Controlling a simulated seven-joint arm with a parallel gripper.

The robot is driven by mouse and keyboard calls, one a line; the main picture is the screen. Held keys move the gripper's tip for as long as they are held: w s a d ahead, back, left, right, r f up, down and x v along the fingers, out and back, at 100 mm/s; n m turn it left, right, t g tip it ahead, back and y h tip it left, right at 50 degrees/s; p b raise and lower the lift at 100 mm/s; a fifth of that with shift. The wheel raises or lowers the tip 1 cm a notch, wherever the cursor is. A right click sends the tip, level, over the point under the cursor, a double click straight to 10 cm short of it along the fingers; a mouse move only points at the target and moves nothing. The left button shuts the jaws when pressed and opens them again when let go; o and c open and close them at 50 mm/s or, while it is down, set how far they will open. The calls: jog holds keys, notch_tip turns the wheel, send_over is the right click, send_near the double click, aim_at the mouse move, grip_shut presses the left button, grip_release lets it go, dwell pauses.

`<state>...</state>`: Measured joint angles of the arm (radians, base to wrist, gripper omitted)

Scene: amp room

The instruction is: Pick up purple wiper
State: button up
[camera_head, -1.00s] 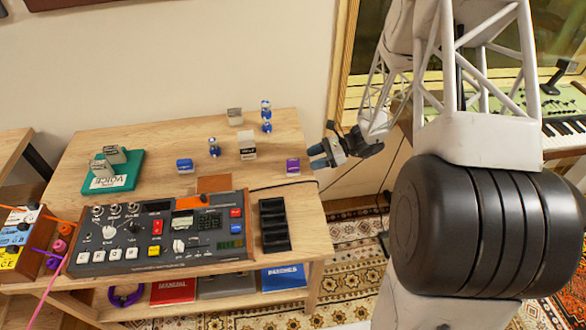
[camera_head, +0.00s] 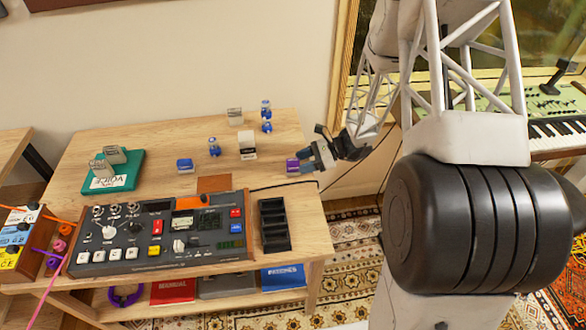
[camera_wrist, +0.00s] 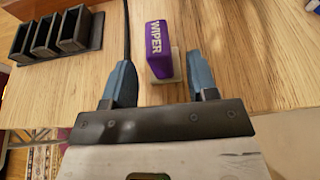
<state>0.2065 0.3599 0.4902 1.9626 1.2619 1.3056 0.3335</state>
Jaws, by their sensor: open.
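The purple wiper (camera_wrist: 159,50) is a small purple block with "WIPER" in white letters on it and a pale base. In the wrist view it stands on the wooden table between the two blue fingers of my open gripper (camera_wrist: 158,85), with a gap on each side. In the head view the purple wiper (camera_head: 292,165) is near the table's right edge. My gripper (camera_head: 306,160) is right beside it there, coming from the right and partly hiding it.
A black slotted tray (camera_head: 274,226) lies in front of the wiper. A black cable (camera_wrist: 127,30) runs just left of it. A white block (camera_head: 247,148), blue block (camera_head: 184,165) and blue-white bottles (camera_head: 266,118) stand farther left. A control box (camera_head: 160,233) fills the front.

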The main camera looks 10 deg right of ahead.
aim_at(294, 160)
jog(key=shift+x, duration=2)
grip_shut()
jog(key=shift+r, duration=0.2)
jog(key=shift+r, duration=1.05)
jog(key=shift+s+d+r, duration=0.1)
jog(key=shift+s+r, duration=0.4)
jog(key=shift+r, duration=0.15)
jog(key=s, duration=0.5)
jog(key=s+d, duration=0.1)
jog(key=s, duration=0.4)
jog(key=s+r, duration=0.1)
jog(key=s, duration=0.3)
jog(key=shift+s+d+r, duration=0.15)
jog(key=shift+s+d, duration=0.1)
jog(key=shift+s, duration=0.15)
